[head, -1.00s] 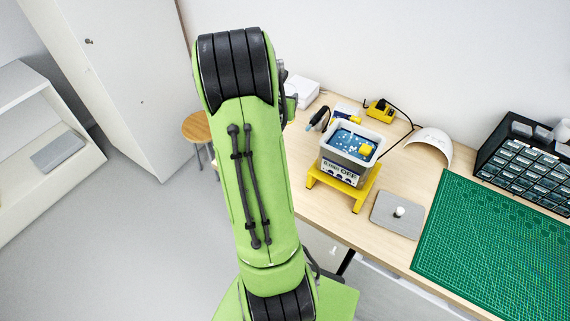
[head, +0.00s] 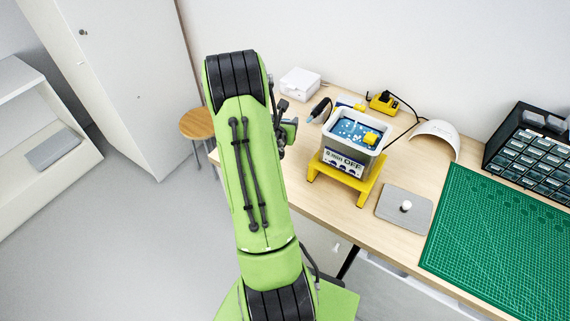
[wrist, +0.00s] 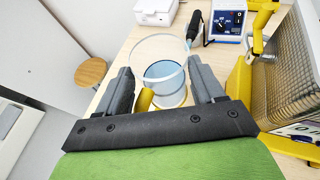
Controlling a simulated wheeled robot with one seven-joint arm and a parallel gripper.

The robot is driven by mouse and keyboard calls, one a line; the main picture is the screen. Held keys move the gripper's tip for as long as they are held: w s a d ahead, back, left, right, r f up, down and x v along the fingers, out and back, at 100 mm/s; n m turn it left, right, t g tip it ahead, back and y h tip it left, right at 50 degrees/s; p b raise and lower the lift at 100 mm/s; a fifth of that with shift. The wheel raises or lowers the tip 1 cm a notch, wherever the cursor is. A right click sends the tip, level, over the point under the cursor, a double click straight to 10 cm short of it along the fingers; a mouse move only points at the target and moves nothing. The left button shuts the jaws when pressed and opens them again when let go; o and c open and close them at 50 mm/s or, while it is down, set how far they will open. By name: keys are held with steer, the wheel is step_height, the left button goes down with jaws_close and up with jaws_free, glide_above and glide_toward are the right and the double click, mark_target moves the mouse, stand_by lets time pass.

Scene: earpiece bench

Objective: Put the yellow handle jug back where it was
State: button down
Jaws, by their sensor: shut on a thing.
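The yellow handle jug (wrist: 158,55) is a clear round vessel with blue in its lower part, seen from above in the wrist view. Its yellow handle (wrist: 145,100) points back toward my gripper's palm. My gripper (wrist: 165,80) has one dark finger on each side of the jug and is shut on it. The jug looks upright, over or on the wooden bench; I cannot tell whether its base touches. In the head view my own arm hides the jug and the fingers.
A bath of blue liquid (head: 346,160) stands on a yellow stand (head: 366,190), close right of my gripper. A white box (head: 300,83), a pen-like tool (head: 320,110) and a blue-and-white control box (wrist: 226,22) lie behind. A grey pad (head: 390,213) and green mat (head: 490,235) are farther right.

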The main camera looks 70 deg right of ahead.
step_height(320, 180, down, 10)
steer(key=b, duration=0.4)
steer(key=shift+c, duration=0.7)
jaws_free()
steer(key=shift+f, duration=0.1)
